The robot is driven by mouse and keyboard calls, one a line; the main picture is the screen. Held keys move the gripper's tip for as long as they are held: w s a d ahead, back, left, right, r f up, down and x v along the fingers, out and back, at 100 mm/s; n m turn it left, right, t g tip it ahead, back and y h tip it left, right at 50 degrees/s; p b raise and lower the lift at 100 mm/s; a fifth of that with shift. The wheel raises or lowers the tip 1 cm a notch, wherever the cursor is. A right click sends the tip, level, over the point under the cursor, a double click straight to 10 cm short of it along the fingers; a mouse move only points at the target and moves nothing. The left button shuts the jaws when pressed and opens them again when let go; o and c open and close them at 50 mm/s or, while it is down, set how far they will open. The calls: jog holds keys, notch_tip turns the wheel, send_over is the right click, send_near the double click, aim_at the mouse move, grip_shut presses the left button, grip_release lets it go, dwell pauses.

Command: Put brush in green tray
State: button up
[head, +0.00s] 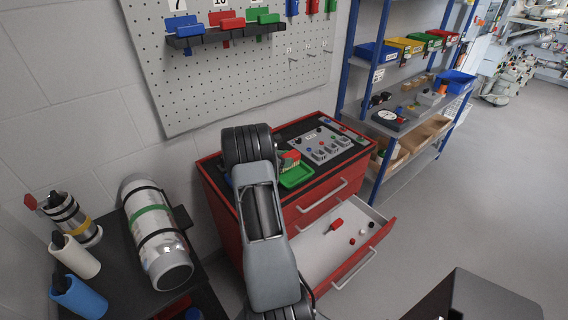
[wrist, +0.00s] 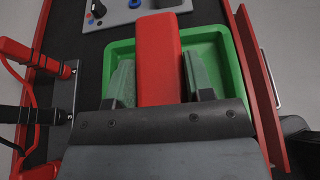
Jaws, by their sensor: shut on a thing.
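My gripper (wrist: 159,82) is shut on a red piece that I take to be the brush (wrist: 158,50), one finger on each side. In the wrist view it overlaps the green tray (wrist: 223,60), and its top end reaches past the tray's upper rim. The bristles are hidden there. In the head view the green tray (head: 298,177) sits on top of the red cabinet, and part of the red brush (head: 290,156) shows just above it. My arm hides most of the gripper there. I cannot tell whether the brush touches the tray.
The red cabinet (head: 219,197) has an open drawer (head: 313,261) with a red item and small balls. A grey panel with knobs (head: 328,146) lies right of the tray. Red-handled tools (wrist: 28,55) stand left in the wrist view. A metal cylinder (head: 163,252) lies on the left table.

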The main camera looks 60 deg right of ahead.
jog(key=shift+f, duration=1.1)
jog(key=shift+f, duration=0.15)
jog(key=shift+f, duration=0.15)
jog(key=o, duration=0.9)
jog(key=shift+o, duration=0.2)
